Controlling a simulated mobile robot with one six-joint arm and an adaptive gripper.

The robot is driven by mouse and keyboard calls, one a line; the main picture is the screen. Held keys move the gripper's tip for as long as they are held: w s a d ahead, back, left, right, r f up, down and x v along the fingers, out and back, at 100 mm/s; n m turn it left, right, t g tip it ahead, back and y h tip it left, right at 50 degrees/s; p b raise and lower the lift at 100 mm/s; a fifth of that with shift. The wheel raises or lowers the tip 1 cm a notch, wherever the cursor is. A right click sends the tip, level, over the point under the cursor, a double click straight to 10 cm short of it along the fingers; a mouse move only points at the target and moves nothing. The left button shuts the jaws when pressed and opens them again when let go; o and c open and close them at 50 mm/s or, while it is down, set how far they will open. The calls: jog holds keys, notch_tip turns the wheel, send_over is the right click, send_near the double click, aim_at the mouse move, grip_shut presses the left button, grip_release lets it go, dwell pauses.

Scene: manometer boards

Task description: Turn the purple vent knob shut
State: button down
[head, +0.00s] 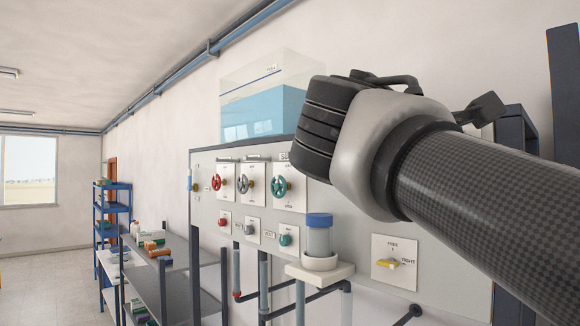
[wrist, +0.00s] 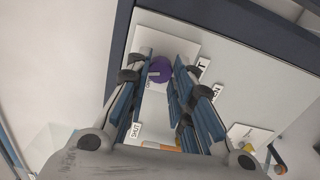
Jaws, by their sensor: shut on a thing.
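The purple vent knob (wrist: 160,75) shows in the wrist view on a white plate (wrist: 180,43) fixed to the grey board. A pale mark shows on the knob. My gripper (wrist: 163,65) has its two blue-grey fingers on either side of the knob, shut on it. The left finger partly covers a label beside the knob. A label reading SHUT (wrist: 136,130) shows nearer my wrist. In the head view my arm hides the purple knob and the gripper's fingertips.
The board (head: 360,205) carries red (head: 216,183), grey (head: 243,184) and teal (head: 280,186) handwheels, with smaller knobs below. A blue-capped jar (head: 319,240) stands on a bracket. A yellow lever (head: 387,264) sits lower right. A water tank (head: 262,105) is above the board. Shelves stand left.

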jog(key=m+b, duration=0.2)
jog(key=m, duration=0.1)
jog(key=shift+f, duration=0.1)
jog(key=shift+m, duration=0.5)
jog(key=c, duration=1.4)
grip_release()
jog(key=v, duration=0.7)
jog(key=shift+s+a, duration=0.2)
jog(key=shift+a, duration=0.05)
